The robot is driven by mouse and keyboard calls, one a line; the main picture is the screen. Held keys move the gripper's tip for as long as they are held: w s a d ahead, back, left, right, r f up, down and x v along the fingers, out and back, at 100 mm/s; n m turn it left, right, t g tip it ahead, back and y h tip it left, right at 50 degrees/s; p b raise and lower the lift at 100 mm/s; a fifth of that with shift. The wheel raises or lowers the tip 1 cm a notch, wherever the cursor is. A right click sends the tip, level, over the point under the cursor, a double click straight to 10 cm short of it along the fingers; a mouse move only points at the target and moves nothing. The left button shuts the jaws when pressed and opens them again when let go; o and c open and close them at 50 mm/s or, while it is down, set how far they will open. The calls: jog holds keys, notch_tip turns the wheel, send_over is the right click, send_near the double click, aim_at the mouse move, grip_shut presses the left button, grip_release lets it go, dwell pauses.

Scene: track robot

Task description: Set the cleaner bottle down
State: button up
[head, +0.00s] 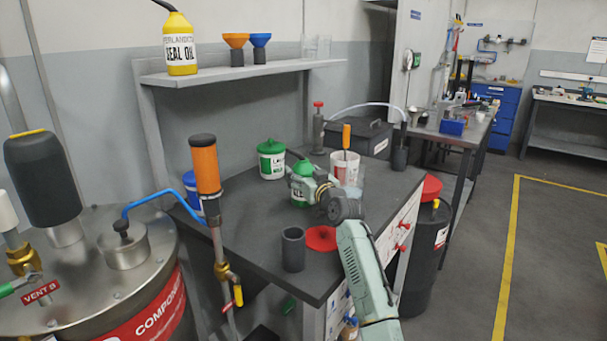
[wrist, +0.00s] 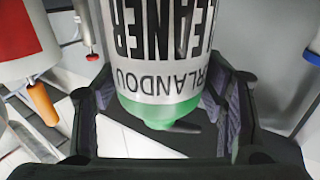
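The cleaner bottle (wrist: 160,55) fills the middle of the wrist view, with a white label reading CLEANER upside down and a green end towards my palm. My gripper (wrist: 160,85) has a finger on each side of it, and both pads appear to press on it. In the head view my gripper (head: 312,184) is over the back middle of the dark workbench (head: 245,235), at a green and white bottle (head: 299,194) partly hidden by it. I cannot tell whether the bottle's base touches the bench.
A green-lidded tub (head: 272,160) stands left of my gripper. A white bucket (head: 345,168) with an orange-handled tool stands behind it, to the right. A dark cup (head: 293,249) and a red round piece (head: 321,238) are at the front. The left middle of the bench is clear.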

jog(key=shift+o, duration=0.9)
jog(key=shift+r, duration=0.25)
jog(key=shift+s+d+f, duration=0.2)
jog(key=shift+s, duration=0.05)
jog(key=b+v, duration=0.3)
jog(key=v, duration=0.8)
jog(key=shift+s, duration=0.25)
